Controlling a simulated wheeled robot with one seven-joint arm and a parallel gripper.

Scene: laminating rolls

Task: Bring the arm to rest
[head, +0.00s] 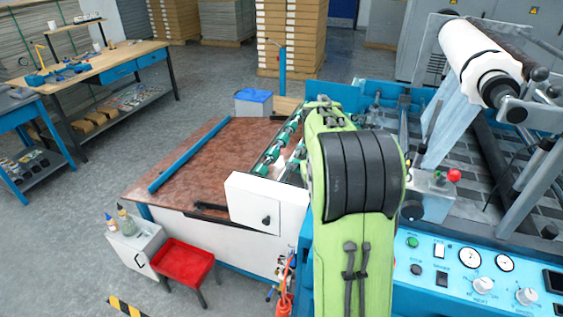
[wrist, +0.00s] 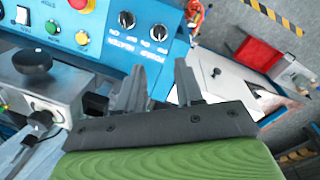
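My green arm rises through the middle of the head view, in front of the laminating machine (head: 415,290). Its far end and my gripper are hidden there behind the arm's own links. In the wrist view my gripper (wrist: 159,68) shows two grey fingers standing apart, with nothing between them. Beyond the fingers is the machine's blue control panel (wrist: 152,52), with black knobs and coloured buttons. I cannot tell how far the fingers are from the panel.
A laminating roll (head: 478,55) sits on the machine at upper right. A brown-topped feed table (head: 190,180) lies left of my arm. A red stool (head: 183,262) and small cabinet (head: 135,245) stand before it. A workbench (head: 110,62) is farther left. Grey floor between is clear.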

